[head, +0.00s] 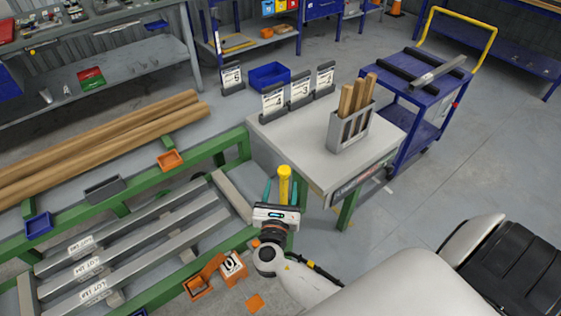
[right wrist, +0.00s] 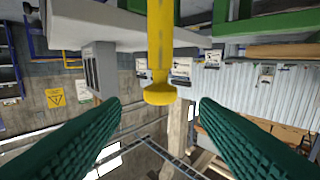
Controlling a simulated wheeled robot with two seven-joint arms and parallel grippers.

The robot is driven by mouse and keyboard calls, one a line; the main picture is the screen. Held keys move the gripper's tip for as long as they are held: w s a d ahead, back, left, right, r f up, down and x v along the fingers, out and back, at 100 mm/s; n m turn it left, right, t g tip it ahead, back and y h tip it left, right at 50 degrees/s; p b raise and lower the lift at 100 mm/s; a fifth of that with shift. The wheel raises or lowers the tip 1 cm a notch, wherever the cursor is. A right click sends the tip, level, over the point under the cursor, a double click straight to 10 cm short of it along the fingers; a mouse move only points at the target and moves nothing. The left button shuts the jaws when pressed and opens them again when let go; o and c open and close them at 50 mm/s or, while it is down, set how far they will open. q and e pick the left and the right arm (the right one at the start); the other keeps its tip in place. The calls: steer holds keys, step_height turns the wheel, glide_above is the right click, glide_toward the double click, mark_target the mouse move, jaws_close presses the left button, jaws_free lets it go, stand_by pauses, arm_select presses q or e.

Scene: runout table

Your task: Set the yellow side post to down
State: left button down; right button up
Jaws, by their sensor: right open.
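The yellow side post (head: 284,177) stands up at the right end of the green runout table (head: 232,143), beside the grey bench. In the right wrist view the yellow post (right wrist: 160,50) comes in from the top edge, and its wider round cap is at mid-picture. My right gripper (head: 280,189) is open, with its teal fingers to either side of the post in the picture. In the right wrist view a gap shows between the cap and each finger. I cannot tell how deep the post is between the fingers. The post's lower part is hidden by my right gripper. My left gripper is not in view.
A grey bench (head: 290,140) with a holder of wooden sticks (head: 350,128) and number cards is just right of the post. Steel bars (head: 130,245) and wooden poles (head: 100,140) lie on the left. A blue cart (head: 420,95) stands behind. Open floor is at right.

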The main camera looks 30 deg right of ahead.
mark_target(285, 166)
steer(key=p+x, duration=0.1)
steer(key=x, duration=0.7)
steer(key=shift+w+d, duration=0.3)
jaws_close()
step_height(285, 166, down, 20)
steer(key=b, duration=1.6)
steer(key=shift+f+b, duration=0.1)
steer(key=shift+b, duration=0.25)
steer(key=shift+s, duration=0.1)
steer(key=shift+a+f, duration=0.1)
jaws_free()
